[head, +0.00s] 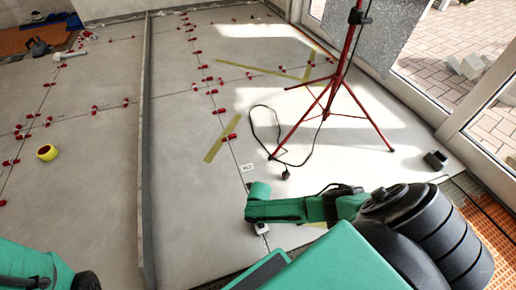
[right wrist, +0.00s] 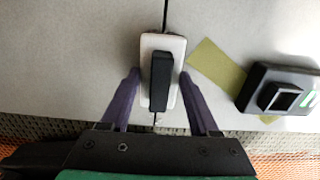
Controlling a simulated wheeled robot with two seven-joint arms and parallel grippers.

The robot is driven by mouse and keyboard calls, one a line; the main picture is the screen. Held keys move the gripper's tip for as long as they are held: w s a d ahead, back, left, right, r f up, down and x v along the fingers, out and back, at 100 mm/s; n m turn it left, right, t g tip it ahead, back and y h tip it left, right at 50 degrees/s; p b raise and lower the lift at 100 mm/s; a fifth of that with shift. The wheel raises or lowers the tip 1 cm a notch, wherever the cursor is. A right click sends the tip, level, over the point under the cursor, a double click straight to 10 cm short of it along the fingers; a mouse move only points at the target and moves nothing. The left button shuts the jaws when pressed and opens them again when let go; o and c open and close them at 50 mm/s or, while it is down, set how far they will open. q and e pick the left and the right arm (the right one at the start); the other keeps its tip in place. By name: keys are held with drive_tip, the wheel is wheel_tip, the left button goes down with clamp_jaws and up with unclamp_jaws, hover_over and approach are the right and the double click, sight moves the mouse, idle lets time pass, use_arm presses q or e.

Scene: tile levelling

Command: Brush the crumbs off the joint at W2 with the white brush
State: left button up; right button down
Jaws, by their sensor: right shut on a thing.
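My right gripper (right wrist: 160,82) is shut on the white brush (right wrist: 147,98), which has a black grip on top. One purple finger is on each side of it. The brush lies over a dark joint line between grey tiles, which shows above and below it. In the head view the white brush (head: 261,229) shows small at the end of my right arm, low on the joint. A small white label (head: 247,167) lies farther up that joint; its text is too small to read surely. I cannot make out crumbs. Only part of my left arm shows at the lower left.
A red tripod (head: 335,90) with a black cable (head: 257,125) stands right of the joint. Red clips (head: 222,111) line the joints, with yellow-green tape (head: 222,138) nearby. A black device (right wrist: 282,88) lies right of the brush. A raised grey strip (head: 146,150) runs lengthwise.

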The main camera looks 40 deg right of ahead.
sight(263, 230)
drive_tip(key=shift+s+a+r+p, duration=0.1)
drive_tip(key=shift+s+a+p, duration=0.1)
drive_tip(key=shift+s+p, duration=0.6)
drive_tip(key=shift+s+a+p, duration=0.2)
drive_tip(key=shift+s, duration=0.45)
drive_tip(key=shift+s+a+p, duration=0.15)
drive_tip(key=shift+s, duration=0.5)
drive_tip(key=shift+s+a+p, duration=0.15)
drive_tip(key=shift+s+p, duration=0.4)
drive_tip(key=shift+s, duration=0.3)
drive_tip(key=shift+s+a+p, duration=0.2)
drive_tip(key=shift+s, duration=0.35)
drive_tip(key=shift+s+a+p, duration=0.15)
drive_tip(key=shift+s+p, duration=0.05)
drive_tip(key=shift+s, duration=0.35)
drive_tip(key=shift+s+a+p, duration=0.2)
drive_tip(key=shift+s+p, duration=0.25)
drive_tip(key=shift+s, duration=0.75)
drive_tip(key=shift+a, duration=0.1)
wheel_tip(263, 230, up, 8)
drive_tip(key=p, duration=0.7)
drive_tip(key=shift+p, duration=0.4)
